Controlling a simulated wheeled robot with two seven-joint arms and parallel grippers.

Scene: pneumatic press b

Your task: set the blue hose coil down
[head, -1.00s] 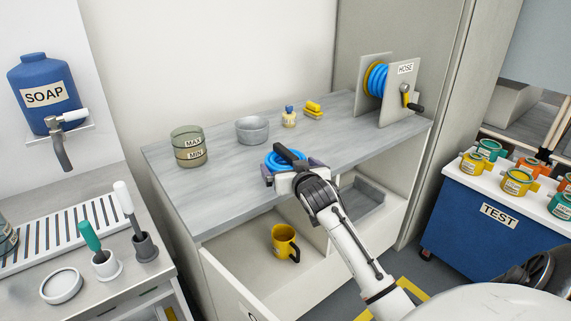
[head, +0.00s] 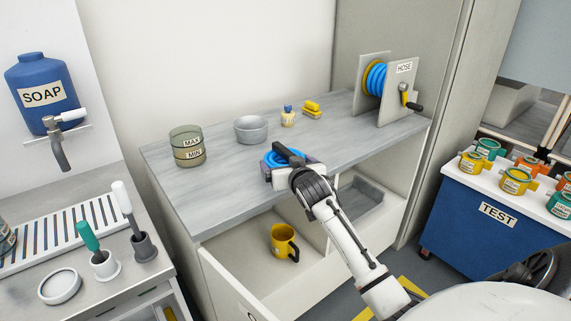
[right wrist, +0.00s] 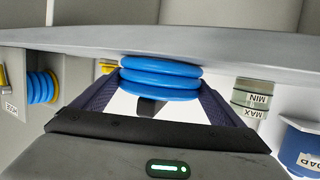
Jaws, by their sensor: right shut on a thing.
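The blue hose coil (head: 271,158) is at the front edge of the grey worktop in the head view, partly hidden by my right gripper (head: 289,172). In the right wrist view the coil (right wrist: 160,78) shows as stacked blue rings between the two dark fingers of my right gripper (right wrist: 158,100), which is shut on it. The coil appears at or very close to the worktop (head: 215,190); I cannot tell whether it touches. My left gripper is not in view.
A hose reel (head: 386,85) stands at the right.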

